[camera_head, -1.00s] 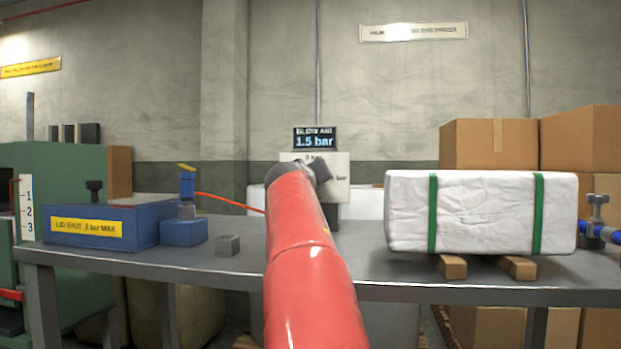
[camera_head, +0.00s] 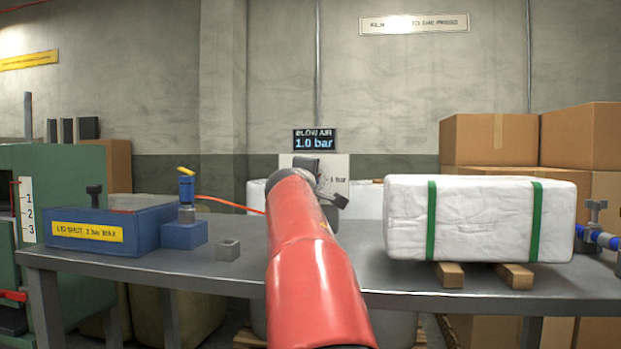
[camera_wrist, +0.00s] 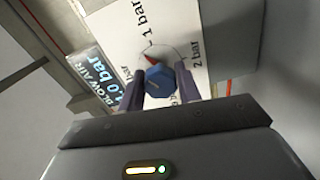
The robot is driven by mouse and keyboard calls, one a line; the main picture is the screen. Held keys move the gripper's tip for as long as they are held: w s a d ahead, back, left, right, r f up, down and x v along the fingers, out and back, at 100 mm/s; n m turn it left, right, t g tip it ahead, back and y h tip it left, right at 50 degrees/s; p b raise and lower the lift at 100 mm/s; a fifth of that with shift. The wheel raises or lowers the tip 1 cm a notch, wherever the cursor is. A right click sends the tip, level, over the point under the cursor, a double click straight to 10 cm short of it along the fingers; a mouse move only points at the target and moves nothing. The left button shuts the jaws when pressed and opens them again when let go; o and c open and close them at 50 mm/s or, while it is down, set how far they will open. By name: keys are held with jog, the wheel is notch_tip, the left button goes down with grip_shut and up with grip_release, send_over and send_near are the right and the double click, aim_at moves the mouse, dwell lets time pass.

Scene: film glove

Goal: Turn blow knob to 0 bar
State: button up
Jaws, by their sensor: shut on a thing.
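The blow knob (camera_wrist: 159,82) is blue with a red pointer, on a white dial plate (camera_wrist: 128,32) in the wrist view. The pointer is toward the "1 bar" mark. My gripper (camera_wrist: 160,88) is shut on the knob, one finger on each side. The display (camera_head: 315,139) above the panel (camera_head: 338,165) reads "BLOW AIR 1.0 bar" in the head view. There my red arm hides the knob, and part of my gripper (camera_head: 330,190) shows in front of the panel.
A white wrapped bale with green straps (camera_head: 495,220) rests on wooden blocks at right. Cardboard boxes (camera_head: 490,141) are stacked behind.

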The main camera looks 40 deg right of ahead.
jog(key=n+p, duration=0.2)
jog(key=n, duration=0.4)
jog(key=shift+r, duration=0.1)
jog(key=n+p, duration=0.2)
jog(key=n, duration=0.3)
jog(key=shift+n, duration=0.4)
jog(key=o, duration=1)
jog(key=shift+c, duration=0.2)
jog(key=shift+a, duration=0.1)
jog(key=b+v, duration=0.1)
jog(key=v, duration=0.6)
jog(key=shift+s+a+b, duration=0.2)
jog(key=shift+a+b, duration=0.1)
jog(key=shift+b, duration=0.1)
